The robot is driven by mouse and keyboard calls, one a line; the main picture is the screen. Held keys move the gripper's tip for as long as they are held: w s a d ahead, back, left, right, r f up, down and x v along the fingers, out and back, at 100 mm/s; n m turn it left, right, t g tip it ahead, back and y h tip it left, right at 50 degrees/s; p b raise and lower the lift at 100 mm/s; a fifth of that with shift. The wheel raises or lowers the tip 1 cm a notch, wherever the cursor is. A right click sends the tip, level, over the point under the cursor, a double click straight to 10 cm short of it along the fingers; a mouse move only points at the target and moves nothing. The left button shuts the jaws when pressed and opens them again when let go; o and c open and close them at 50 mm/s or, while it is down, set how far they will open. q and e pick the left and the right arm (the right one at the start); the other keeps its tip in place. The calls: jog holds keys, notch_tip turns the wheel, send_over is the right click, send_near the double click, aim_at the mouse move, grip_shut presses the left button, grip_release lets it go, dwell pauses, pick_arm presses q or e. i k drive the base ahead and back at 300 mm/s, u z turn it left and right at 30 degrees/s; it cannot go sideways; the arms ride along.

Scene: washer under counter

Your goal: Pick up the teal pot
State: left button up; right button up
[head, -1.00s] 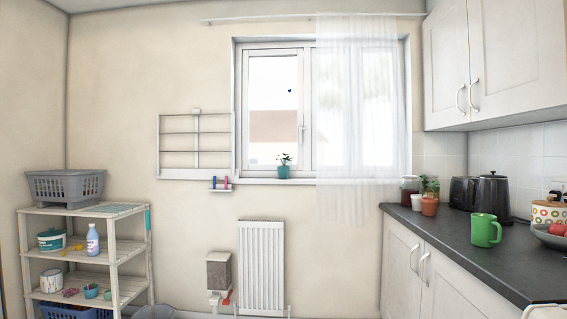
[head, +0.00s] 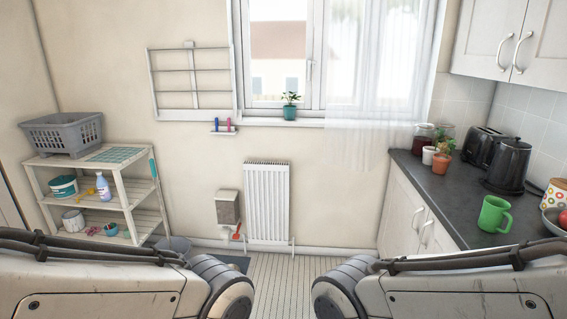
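The teal pot (head: 290,113) stands upright on the window sill, near the middle top of the head view. A small green plant (head: 291,98) grows in it. Parts of my two arms show at the bottom left and bottom right of the view, well below and nearer than the pot. Neither of my grippers is in the picture, so what they do is hidden. Nothing touches the pot except the sill (head: 262,121) under it.
A radiator (head: 267,203) is on the wall below the sill. A shelf unit (head: 128,190) with a grey basket (head: 62,133) stands left. A dark counter (head: 447,196) on the right holds a green mug (head: 493,214), a kettle (head: 508,164) and potted plants. The middle floor (head: 285,270) is clear.

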aim_at(289, 111)
jog(key=i, duration=3.8)
jog(key=z, duration=0.15)
